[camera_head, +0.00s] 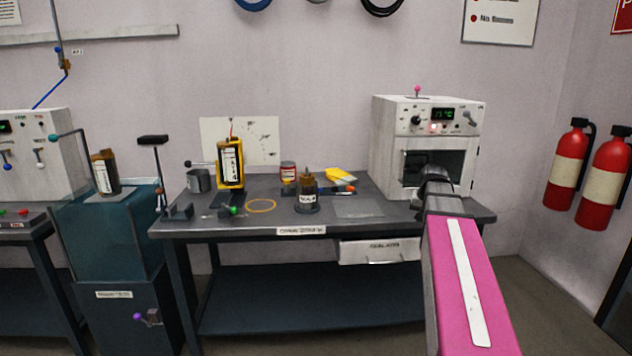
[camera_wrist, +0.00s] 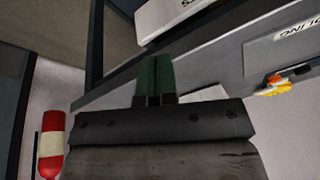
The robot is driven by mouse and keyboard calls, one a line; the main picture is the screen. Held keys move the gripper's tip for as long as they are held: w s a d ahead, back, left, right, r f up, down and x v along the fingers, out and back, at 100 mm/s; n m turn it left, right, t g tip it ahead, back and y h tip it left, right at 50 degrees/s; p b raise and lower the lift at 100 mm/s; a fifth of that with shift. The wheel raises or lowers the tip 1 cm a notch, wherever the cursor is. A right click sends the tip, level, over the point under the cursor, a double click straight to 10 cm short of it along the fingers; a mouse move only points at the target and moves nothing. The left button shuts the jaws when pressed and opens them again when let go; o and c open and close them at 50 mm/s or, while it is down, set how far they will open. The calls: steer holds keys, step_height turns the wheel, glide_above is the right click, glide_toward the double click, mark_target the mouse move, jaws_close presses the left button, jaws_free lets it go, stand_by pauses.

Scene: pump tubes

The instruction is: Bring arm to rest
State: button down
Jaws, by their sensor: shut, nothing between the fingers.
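My pink arm (camera_head: 465,275) reaches up from the bottom right of the head view to the right part of the dark workbench (camera_head: 390,209). Its dark wrist end (camera_head: 437,185) is in front of the white oven-like machine (camera_head: 393,150) and partly covers its front. The fingers are hard to make out there. In the wrist view, my gripper (camera_wrist: 156,58) shows two green fingers pressed together with nothing between them. They overlap the grey bench edge, and the picture is turned over, with labels upside down.
A white drawer (camera_head: 378,251) hangs under the bench and shows in the wrist view (camera_wrist: 170,15). Brown tubes, a yellow-framed canister (camera_head: 230,162) and a yellow item (camera_head: 340,176) stand on the bench. Red extinguishers (camera_head: 568,165) hang at right. The lower shelf (camera_head: 310,298) looks bare.

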steer(key=s+a+f+n+g, duration=0.1)
steer(key=s+a+f+n, duration=0.1)
steer(key=s+a+f, duration=0.7)
steer(key=s+a+f+n+g, duration=0.2)
steer(key=s+a+f, duration=0.7)
steer(key=f, duration=0.7)
steer(key=shift+s+g, duration=0.2)
steer(key=shift+g, duration=0.1)
